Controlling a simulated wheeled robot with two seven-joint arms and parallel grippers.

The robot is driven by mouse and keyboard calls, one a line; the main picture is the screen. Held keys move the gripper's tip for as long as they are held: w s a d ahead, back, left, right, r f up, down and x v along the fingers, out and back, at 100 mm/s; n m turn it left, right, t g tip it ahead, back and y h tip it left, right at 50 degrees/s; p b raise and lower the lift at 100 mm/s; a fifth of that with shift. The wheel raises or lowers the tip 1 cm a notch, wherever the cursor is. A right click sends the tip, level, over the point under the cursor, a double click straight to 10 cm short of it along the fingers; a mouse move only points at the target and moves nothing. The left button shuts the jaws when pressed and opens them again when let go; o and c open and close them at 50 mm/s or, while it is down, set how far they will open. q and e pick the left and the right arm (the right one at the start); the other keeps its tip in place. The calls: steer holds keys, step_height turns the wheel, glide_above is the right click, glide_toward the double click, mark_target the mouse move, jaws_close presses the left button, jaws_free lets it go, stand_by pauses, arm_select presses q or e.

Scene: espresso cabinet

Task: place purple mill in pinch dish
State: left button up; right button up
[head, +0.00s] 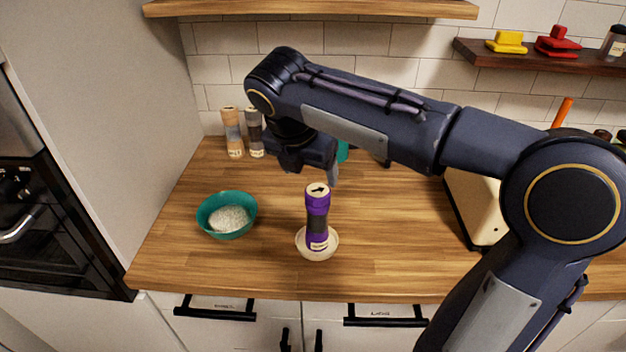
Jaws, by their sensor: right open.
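The purple mill (317,213) stands upright in the small cream pinch dish (303,247) near the front of the wooden counter. Its base is inside the dish's rim. My right gripper (312,175) is just above and behind the mill, open and apart from it, with nothing seen between its fingers. The arm partly hides the fingers. My left gripper is not in view.
A teal bowl (227,203) with white grains stands left of the dish. Two mills, one tan (232,132) and one grey (254,133), stand at the back left. A cream appliance (474,207) is at the right, partly behind my arm.

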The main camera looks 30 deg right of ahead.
steer(key=s+a+f+m+t+y, duration=0.1)
steer(key=s+a+f+m+y, duration=0.1)
steer(key=s+f+m, duration=0.4)
steer(key=s+a+f+m+t+y, duration=0.1)
steer(key=s+f+m+y, duration=0.4)
steer(key=s+m, duration=0.8)
steer(key=a+f+m, duration=0.1)
steer(key=m, duration=0.7)
steer(key=shift+s+f+t+y, duration=0.3)
steer(key=shift+s+t, duration=0.05)
steer(key=shift+t, duration=0.05)
